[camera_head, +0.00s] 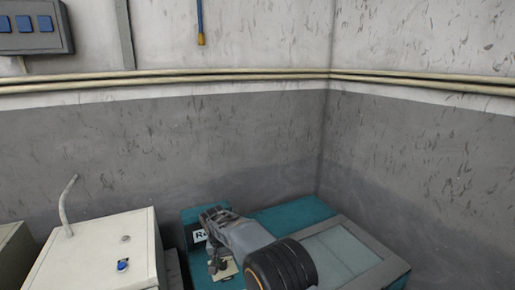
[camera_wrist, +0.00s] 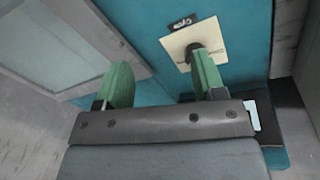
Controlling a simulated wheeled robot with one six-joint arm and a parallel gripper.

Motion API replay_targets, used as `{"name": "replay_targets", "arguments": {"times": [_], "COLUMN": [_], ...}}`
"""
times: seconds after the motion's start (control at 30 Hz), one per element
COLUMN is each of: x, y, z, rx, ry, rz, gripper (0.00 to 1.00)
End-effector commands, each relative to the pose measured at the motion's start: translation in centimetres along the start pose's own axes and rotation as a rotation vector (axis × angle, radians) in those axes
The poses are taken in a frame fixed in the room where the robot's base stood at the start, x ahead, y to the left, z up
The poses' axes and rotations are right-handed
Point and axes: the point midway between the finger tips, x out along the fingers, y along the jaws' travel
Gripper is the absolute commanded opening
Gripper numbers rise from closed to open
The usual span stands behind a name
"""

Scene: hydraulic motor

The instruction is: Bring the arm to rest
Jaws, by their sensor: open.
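My gripper (camera_wrist: 163,80) is open in the wrist view, with its two green fingers wide apart and nothing between them. A teal cabinet (camera_wrist: 140,35) lies beyond the fingers. A cream plate (camera_wrist: 180,45) with a dark knob (camera_wrist: 193,47) and a small dark label reading "Open" is on it. The right finger partly covers the plate and knob; I cannot tell whether it touches them. In the head view my grey arm (camera_head: 242,237) reaches over the teal cabinet (camera_head: 290,214), close to the cream plate (camera_head: 229,273).
A cream box (camera_head: 95,250) with a blue knob and bent pipe stands at the left. A grey-framed glass panel (camera_head: 340,250) covers the cabinet's right side. Walls meet in a corner behind, with pipes along them.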

Motion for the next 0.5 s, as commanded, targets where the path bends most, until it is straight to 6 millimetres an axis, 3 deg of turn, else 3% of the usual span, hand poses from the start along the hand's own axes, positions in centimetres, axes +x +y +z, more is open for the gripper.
{"name": "replay_targets", "arguments": {"times": [0.03, 0.2, 0.5], "x": [-1.0, -3.4, -5.9], "y": [1.9, 7.5, 16.1], "z": [0.9, 4.8, 13.8], "rx": [-0.028, -0.117, -0.163], "ry": [0.0, 0.012, 0.082], "rz": [-0.018, -0.075, -0.15], "gripper": [0.63, 0.63, 0.63]}}
